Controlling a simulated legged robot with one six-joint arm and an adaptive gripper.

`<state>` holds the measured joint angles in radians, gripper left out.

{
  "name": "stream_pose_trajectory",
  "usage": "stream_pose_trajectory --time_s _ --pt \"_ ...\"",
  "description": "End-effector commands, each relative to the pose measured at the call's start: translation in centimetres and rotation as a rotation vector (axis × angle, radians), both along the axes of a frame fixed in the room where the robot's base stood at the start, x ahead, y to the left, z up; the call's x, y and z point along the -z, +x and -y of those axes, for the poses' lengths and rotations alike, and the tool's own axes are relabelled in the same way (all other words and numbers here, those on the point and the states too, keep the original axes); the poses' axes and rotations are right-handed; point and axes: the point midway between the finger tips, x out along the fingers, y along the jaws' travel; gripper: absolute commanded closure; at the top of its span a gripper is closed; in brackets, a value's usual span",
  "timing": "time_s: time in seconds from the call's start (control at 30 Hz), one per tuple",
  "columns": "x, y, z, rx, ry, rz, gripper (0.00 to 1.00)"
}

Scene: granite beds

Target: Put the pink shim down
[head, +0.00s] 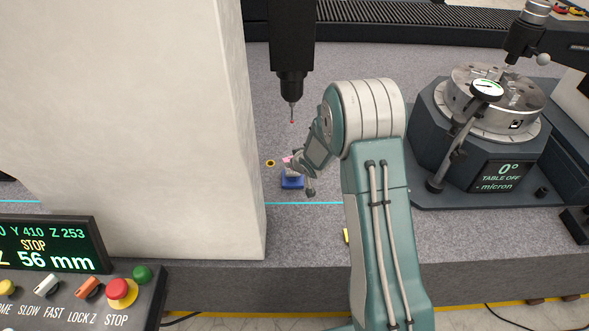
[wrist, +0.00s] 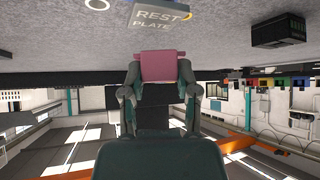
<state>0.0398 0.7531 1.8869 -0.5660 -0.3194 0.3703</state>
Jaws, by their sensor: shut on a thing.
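My gripper (wrist: 162,88) is shut on the pink shim (wrist: 163,66), which sits between its two fingertips in the wrist view. In the head view the pink shim (head: 287,160) is a small spot at the gripper (head: 296,170), mostly hidden by it. A plate marked "REST PLATE" (wrist: 158,18) shows just beyond the shim in the wrist view. In the head view a small blue block (head: 292,183) sits on the granite right by the gripper. I cannot tell whether the shim touches anything below it.
A black probe column (head: 291,50) with a red-tipped stylus hangs above and behind the gripper. A pale stone column (head: 130,120) stands at left. A rotary table (head: 494,105) with a dial gauge is at right. A small yellow ring (head: 270,163) lies on the granite bed (head: 310,228).

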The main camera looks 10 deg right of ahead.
Motion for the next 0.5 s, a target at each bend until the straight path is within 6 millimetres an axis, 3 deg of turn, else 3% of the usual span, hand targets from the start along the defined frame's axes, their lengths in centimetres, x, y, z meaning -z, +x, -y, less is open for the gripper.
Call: stream_pose_trajectory --time_s 0.2,0.5 --pt "3.1 0.2 0.1 0.001 0.002 -0.004 1.0" --pt "3.4 0.2 0.1 0.001 0.0 -0.001 1.0"
